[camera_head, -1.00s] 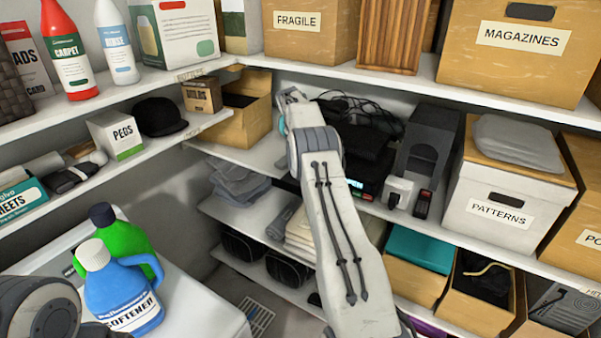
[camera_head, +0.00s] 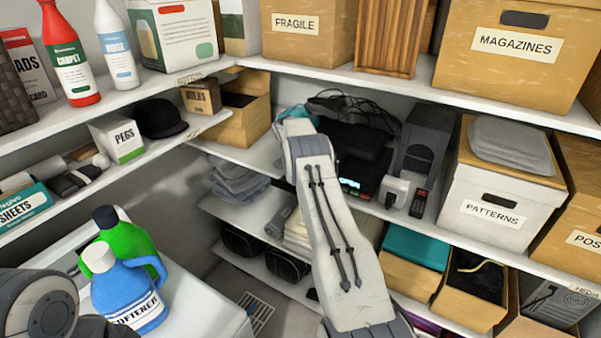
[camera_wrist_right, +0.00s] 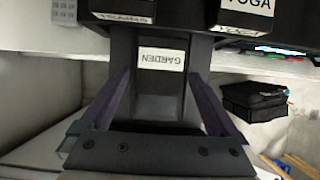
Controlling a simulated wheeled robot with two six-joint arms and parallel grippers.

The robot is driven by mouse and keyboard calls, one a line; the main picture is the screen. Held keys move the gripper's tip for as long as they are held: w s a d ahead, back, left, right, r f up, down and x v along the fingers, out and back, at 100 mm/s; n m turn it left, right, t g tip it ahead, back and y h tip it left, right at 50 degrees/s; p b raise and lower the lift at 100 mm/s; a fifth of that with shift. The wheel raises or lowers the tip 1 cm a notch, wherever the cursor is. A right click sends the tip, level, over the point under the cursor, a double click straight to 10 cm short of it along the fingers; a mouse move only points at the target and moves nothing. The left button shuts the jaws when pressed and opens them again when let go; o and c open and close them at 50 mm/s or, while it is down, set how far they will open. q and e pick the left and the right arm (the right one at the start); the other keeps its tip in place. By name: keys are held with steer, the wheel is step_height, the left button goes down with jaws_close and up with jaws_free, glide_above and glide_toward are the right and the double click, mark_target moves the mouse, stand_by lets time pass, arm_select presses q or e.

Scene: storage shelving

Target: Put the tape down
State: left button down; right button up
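My right gripper (camera_wrist_right: 160,80) shows in the right wrist view with its two dark fingers spread apart. My left gripper is out of view.
Dark cables (camera_head: 352,108) and black equipment lie right of the arm's end, beside a grey file holder (camera_head: 426,135). An open cardboard box (camera_head: 245,115) stands to the left. The white shelf (camera_head: 248,155) has a bare strip in front of that box. A shelf is close above.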

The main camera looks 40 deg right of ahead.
steer(key=shift+a+r, duration=0.1)
steer(key=shift+r, duration=0.1)
steer(key=b+v, duration=0.4)
steer(key=v, duration=0.7)
steer(key=shift+r+b, duration=0.4)
